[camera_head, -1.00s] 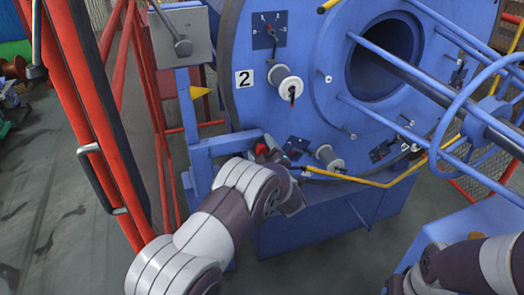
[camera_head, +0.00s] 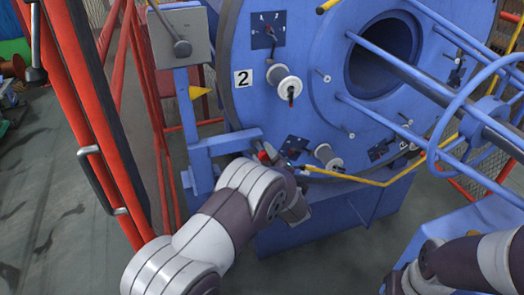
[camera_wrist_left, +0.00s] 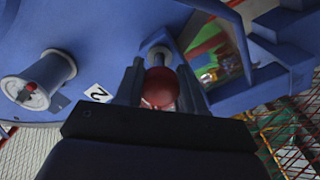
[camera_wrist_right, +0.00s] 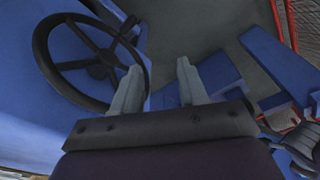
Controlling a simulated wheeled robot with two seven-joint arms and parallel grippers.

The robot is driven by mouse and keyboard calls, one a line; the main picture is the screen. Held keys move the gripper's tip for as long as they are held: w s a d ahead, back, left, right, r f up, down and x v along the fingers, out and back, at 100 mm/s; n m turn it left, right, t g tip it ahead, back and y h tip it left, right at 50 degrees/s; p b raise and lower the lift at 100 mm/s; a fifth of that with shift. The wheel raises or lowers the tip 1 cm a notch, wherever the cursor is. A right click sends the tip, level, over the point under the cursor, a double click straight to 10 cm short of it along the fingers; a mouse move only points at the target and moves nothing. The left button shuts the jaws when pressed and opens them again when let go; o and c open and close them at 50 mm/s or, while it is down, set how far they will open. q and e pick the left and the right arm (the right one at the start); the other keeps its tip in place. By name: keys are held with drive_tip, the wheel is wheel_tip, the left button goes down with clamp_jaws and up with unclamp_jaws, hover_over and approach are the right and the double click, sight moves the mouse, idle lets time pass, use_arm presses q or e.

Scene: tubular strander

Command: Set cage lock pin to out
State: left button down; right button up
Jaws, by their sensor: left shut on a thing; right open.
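The cage lock pin shows as a red round knob (camera_wrist_left: 160,88) in the left wrist view, with a pale metal collar just beyond it at the blue machine. My left gripper (camera_wrist_left: 158,80) is shut on this knob, one finger on each side. In the head view a bit of the red knob (camera_head: 268,153) shows beside the blue bracket (camera_head: 222,143), and my left gripper (camera_head: 290,170) is mostly hidden behind my own wrist. How far the pin stands out is hidden. My right gripper (camera_wrist_right: 155,90) is open and empty, in front of a black handwheel (camera_wrist_right: 85,60).
The blue disc (camera_head: 300,110) carries a "2" label (camera_head: 244,78) and several bobbins, one (camera_head: 290,85) near the label. A yellow tube (camera_head: 350,179) runs right of my left gripper. A red frame door (camera_head: 85,120) stands at the left. Grey floor (camera_head: 55,200) lies open at left.

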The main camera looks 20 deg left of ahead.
use_arm(q)
drive_tip(key=c, duration=0.7)
unclamp_jaws()
drive_tip(key=shift+s+d+f, duration=0.1)
drive_tip(key=shift+d+f, duration=0.05)
drive_tip(key=p+v, duration=0.1)
drive_tip(key=v, duration=1.1)
drive_tip(key=shift+s+d, duration=0.2)
drive_tip(key=shift+s, duration=0.05)
